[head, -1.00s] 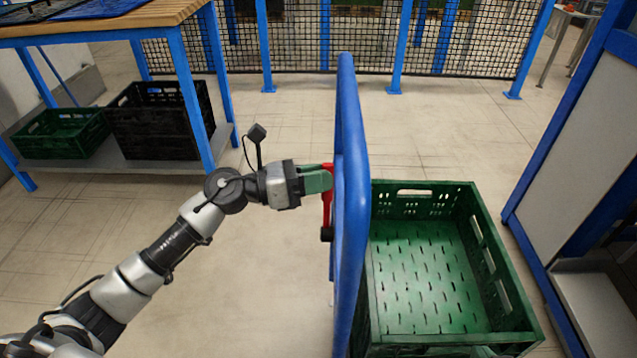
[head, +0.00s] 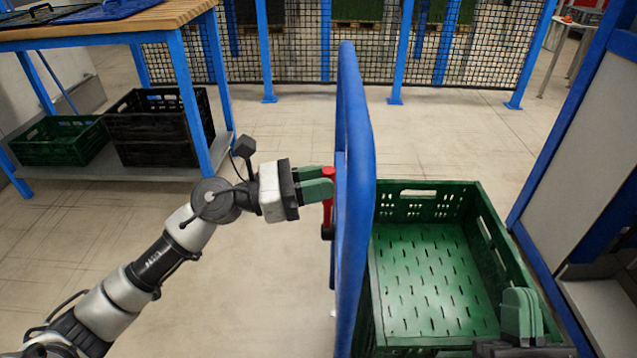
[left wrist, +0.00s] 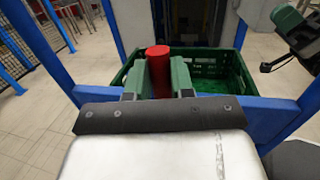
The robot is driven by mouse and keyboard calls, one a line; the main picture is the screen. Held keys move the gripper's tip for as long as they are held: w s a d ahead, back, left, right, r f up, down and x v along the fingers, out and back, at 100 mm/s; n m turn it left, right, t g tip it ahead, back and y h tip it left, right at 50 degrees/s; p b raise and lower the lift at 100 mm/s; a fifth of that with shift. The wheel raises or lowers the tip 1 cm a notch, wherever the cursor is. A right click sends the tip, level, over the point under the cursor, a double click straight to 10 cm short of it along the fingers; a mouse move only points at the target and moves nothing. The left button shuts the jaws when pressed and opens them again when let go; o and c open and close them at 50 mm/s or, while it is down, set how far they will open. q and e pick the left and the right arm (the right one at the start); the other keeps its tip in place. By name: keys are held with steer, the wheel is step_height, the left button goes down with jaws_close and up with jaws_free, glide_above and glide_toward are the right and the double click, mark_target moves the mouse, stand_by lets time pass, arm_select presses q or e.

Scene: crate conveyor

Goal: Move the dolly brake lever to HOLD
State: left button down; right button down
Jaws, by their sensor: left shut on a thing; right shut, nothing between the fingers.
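The red brake lever (head: 328,186) is on the left side of the dolly's blue upright frame (head: 354,200). It points up from a dark pivot in the head view. My left gripper (head: 326,182) is shut on the lever. In the left wrist view the red lever (left wrist: 158,70) stands between my two green fingers (left wrist: 158,82). My right gripper (head: 522,312) is shut and empty at the lower right, over the near right part of the green crate. No HOLD marking can be read.
The green crate (head: 420,187) behind the frame is empty. A workbench (head: 110,22) stands at upper left with a dark crate (head: 158,130) and a green crate (head: 62,140) on its lower shelf. A blue-edged panel (head: 590,130) stands at right. The floor left of the dolly is clear.

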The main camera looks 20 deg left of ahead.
arm_select(q)
steer(key=shift+s+d+f, duration=0.1)
arm_select(e)
steer(key=shift+s+r, duration=0.1)
arm_select(q)
steer(key=c, duration=1.2)
jaws_free()
steer(key=shift+c, duration=0.2)
